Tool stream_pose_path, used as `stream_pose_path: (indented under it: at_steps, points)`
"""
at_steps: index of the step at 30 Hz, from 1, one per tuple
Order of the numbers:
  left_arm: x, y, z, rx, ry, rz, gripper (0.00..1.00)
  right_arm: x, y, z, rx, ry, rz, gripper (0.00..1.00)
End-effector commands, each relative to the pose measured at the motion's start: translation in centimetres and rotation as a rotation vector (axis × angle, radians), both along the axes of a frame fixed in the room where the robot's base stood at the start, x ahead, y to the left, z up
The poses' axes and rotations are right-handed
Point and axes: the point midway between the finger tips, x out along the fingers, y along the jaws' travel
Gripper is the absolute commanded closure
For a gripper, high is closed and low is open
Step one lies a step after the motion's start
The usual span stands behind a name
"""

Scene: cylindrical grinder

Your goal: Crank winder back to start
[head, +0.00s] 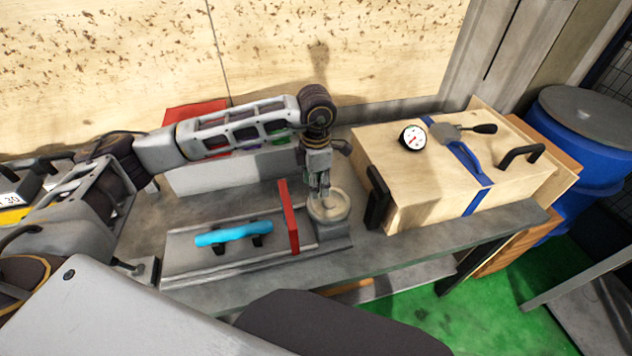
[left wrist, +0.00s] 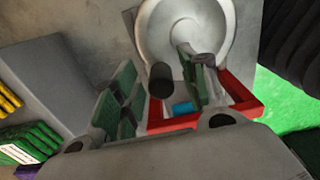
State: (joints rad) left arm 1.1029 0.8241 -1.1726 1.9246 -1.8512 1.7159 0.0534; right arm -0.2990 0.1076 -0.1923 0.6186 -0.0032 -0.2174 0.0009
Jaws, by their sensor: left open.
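The winder is a pale grey round wheel (head: 328,206) at the right end of the grey bench fixture. In the left wrist view its disc (left wrist: 188,25) fills the top middle. A dark cylindrical knob (left wrist: 160,79), which looks like the crank handle, stands out from the disc. My left gripper (head: 322,192) points down over the wheel and is open. In the left wrist view its green-padded fingers (left wrist: 158,95) are spread, with the knob showing between them. I cannot tell whether either finger touches it. My right gripper is not in view.
A red upright plate (head: 288,217) stands just left of the wheel, and a light blue bar (head: 234,233) lies on the fixture. A wooden box (head: 400,170) with black handles, a gauge (head: 413,137) and a blue strap stands to the right. A blue barrel (head: 595,165) is beyond.

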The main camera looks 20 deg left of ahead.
Motion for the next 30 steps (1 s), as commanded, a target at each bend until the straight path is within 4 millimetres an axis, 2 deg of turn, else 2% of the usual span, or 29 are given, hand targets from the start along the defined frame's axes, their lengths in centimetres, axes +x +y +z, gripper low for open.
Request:
stream_pose_path:
  at_steps: [4, 8, 14, 30]
  points:
    - [0.0, 0.0, 0.0, 0.0, 0.0, -0.001, 0.56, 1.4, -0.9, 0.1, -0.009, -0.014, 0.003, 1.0]
    - [0.0, -0.1, 0.4, -0.001, -0.001, -0.001, 0.56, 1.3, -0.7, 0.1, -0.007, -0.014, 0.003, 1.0]
    - [0.0, 0.0, 2.0, -0.001, -0.001, -0.001, 0.56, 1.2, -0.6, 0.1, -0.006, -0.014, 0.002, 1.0]
    - [0.0, 0.0, 9.7, 0.0, -0.001, -0.001, 0.56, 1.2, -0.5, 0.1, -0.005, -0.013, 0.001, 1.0]
